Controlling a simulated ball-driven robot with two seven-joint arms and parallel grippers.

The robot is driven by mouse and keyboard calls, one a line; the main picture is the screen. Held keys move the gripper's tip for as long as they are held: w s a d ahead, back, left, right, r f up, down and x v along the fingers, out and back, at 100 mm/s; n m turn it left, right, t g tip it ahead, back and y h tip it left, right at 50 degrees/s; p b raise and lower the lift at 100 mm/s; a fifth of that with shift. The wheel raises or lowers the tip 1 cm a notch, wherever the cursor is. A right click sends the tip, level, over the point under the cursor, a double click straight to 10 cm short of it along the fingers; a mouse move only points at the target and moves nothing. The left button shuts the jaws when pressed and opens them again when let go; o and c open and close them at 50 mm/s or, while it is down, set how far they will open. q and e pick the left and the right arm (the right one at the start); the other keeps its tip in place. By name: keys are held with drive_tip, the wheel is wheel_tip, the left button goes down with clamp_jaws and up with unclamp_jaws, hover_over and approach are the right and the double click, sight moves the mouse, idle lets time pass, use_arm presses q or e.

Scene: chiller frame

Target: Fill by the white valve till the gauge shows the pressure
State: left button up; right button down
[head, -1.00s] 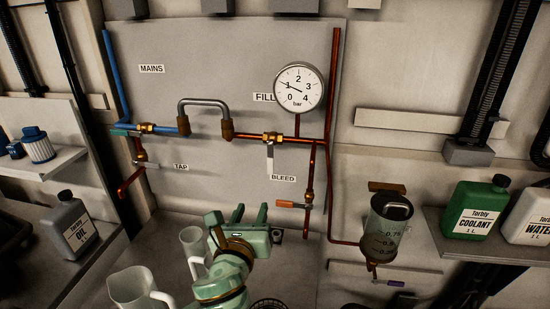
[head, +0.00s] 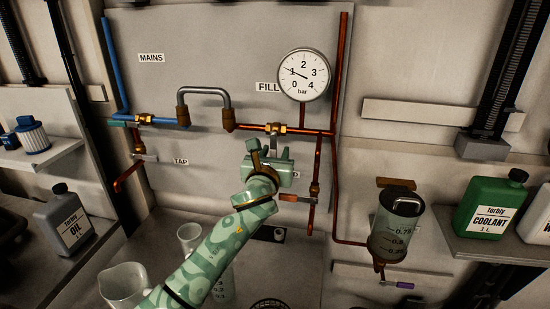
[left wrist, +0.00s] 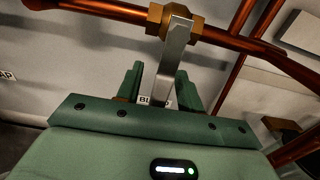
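The white valve (head: 276,129) sits on the copper pipe below the FILL label. Its pale lever (left wrist: 172,62) hangs down across the pipe in the left wrist view; in the head view my gripper mostly hides it. My left gripper (head: 268,153) is just below the valve, open. In the left wrist view its two green fingers (left wrist: 159,85) stand apart on either side of the lever; I see a gap and cannot tell any touch. The round gauge (head: 303,74) stands above, its needle near 1 bar. My right gripper is not in view.
An orange-handled valve (head: 297,198) is close below my gripper, by the partly covered BLEED label. A curved grey hose (head: 204,92) is on the left. A clear tank (head: 396,225) hangs on the right. Jugs (head: 124,283) stand below. Free panel lies left of my gripper.

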use_arm(q)
drive_tip(key=shift+w+r, duration=0.1)
clamp_jaws()
drive_tip(key=shift+d, duration=0.2)
drive_tip(key=shift+s+d+r+n+p, duration=0.1)
drive_tip(key=shift+d+n+p, duration=0.35)
drive_tip(key=shift+n, duration=0.7)
drive_tip(key=shift+s+d+r+n+p, duration=0.15)
drive_tip(key=shift+d+n+p, duration=0.3)
drive_tip(key=shift+n, duration=0.65)
drive_tip(key=shift+s+d+r+n+p, duration=0.1)
drive_tip(key=shift+d+n+p, duration=0.3)
drive_tip(key=shift+n, duration=0.75)
drive_tip(key=shift+d, duration=0.1)
unclamp_jaws()
